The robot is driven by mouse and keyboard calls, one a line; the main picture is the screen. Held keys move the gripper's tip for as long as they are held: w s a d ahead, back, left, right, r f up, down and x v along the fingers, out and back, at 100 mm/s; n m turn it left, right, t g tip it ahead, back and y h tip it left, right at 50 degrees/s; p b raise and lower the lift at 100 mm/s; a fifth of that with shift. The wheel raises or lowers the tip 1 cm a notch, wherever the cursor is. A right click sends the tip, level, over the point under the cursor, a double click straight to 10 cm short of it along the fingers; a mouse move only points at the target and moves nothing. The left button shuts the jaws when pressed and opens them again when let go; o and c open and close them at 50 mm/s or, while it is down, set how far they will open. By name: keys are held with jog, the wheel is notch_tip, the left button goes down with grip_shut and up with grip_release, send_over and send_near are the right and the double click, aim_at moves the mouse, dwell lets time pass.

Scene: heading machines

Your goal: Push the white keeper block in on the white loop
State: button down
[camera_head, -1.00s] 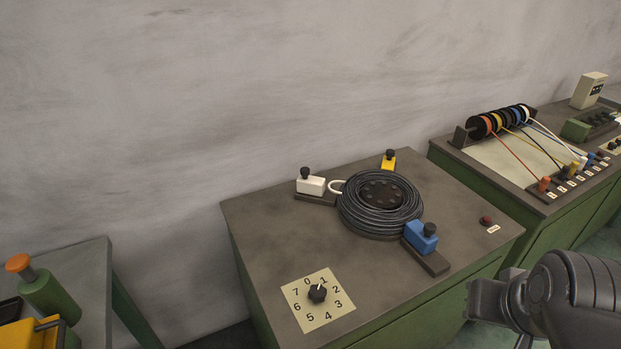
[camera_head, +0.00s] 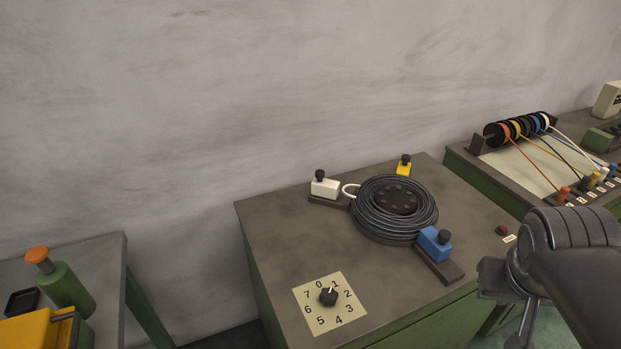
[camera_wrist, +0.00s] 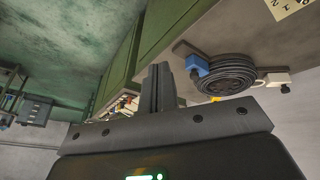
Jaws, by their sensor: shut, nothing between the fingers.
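The white keeper block (camera_head: 325,187) with a black knob sits on a dark rail at the back left of the cable coil, on the cabinet top. The white loop (camera_head: 350,190) sticks out from the coil's left side, beside the block; whether they touch I cannot tell. In the wrist view the white block (camera_wrist: 277,79) and white loop (camera_wrist: 259,83) show at the right. My gripper (camera_wrist: 158,88) is shut and empty in the wrist view, well apart from the block.
The black cable coil (camera_head: 394,212) lies on the cabinet top (camera_head: 262,235). A blue block (camera_head: 434,242) and a yellow block (camera_head: 404,166) stand around it. A numbered dial (camera_head: 328,297) is at the front left. A spool bench (camera_head: 510,175) stands right; a side table (camera_head: 105,262) stands left.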

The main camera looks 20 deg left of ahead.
aim_at(325, 184)
jog(key=w+a+n+h, duration=0.3)
jog(key=w+a+h, duration=0.15)
jog(key=w, duration=1.05)
jog(key=w+a+f+n+t+h, duration=0.2)
jog(key=w+a+f+n+t, duration=0.15)
jog(key=w+a, duration=0.85)
jog(key=w+a+f+n+t+y, duration=0.1)
jog(key=a+f+n+t+y, duration=0.3)
jog(key=a, duration=0.8)
jog(key=a+f+n+t, duration=0.2)
jog(key=a+f, duration=0.3)
jog(key=a, duration=0.7)
jog(key=w+a+f+n+t+y, duration=0.1)
jog(key=a+f+n+t+y, duration=0.3)
jog(key=a, duration=0.8)
jog(key=w+d+f+h, duration=0.1)
jog(key=w+d, duration=0.3)
jog(key=w, duration=0.6)
jog(key=shift+w+d+m, duration=0.2)
jog(key=shift+d+m, duration=0.1)
jog(key=shift+m, duration=0.15)
jog(key=shift+g+h, duration=0.25)
